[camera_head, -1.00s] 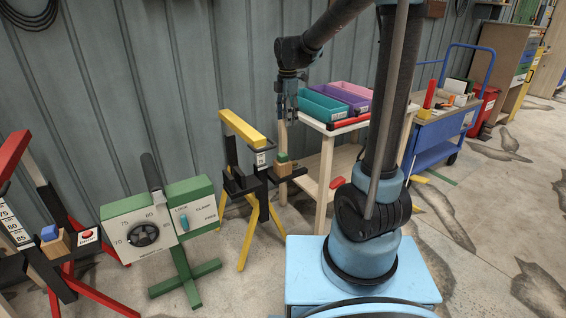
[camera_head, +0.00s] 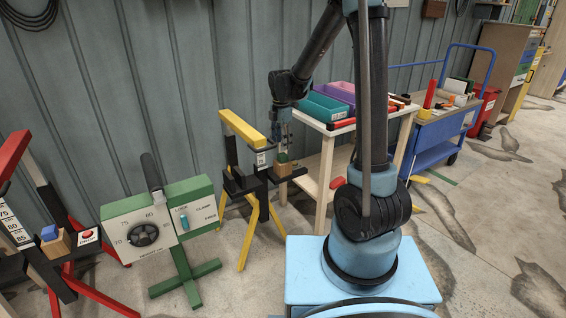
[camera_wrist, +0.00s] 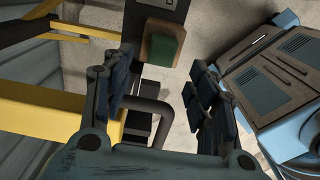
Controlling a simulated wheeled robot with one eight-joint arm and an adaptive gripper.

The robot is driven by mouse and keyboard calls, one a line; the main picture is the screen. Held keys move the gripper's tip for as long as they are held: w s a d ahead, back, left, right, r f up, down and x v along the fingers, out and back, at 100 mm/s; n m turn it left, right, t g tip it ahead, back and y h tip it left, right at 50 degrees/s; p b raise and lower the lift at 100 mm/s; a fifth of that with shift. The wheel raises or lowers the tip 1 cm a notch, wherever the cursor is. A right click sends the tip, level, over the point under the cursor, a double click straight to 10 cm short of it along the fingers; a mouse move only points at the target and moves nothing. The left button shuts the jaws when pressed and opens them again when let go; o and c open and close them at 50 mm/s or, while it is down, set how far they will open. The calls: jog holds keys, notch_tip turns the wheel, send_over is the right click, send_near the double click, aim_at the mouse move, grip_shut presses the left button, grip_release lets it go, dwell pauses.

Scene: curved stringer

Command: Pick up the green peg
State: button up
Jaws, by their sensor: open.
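The green peg (camera_head: 282,158) stands in a wooden block (camera_head: 284,169) on the black arm of the yellow-topped stand (camera_head: 243,130). In the wrist view the green peg (camera_wrist: 165,54) sits in the wooden block (camera_wrist: 150,44), ahead of the fingers and roughly midway between them. My gripper (camera_head: 281,146) is right above the peg in the head view, pointing down. In the wrist view my gripper (camera_wrist: 161,72) is open with nothing held. Whether the fingertips reach the peg's sides cannot be told.
A yellow beam (camera_wrist: 70,113) and a dark bent bar (camera_wrist: 152,112) lie close by in the wrist view. A green stand with a dial (camera_head: 145,234) is to the left. A table with teal and purple bins (camera_head: 322,106) is just right of the gripper.

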aim_at(281, 155)
jog(key=shift+f, duration=3.45)
jog(key=c, duration=1.1)
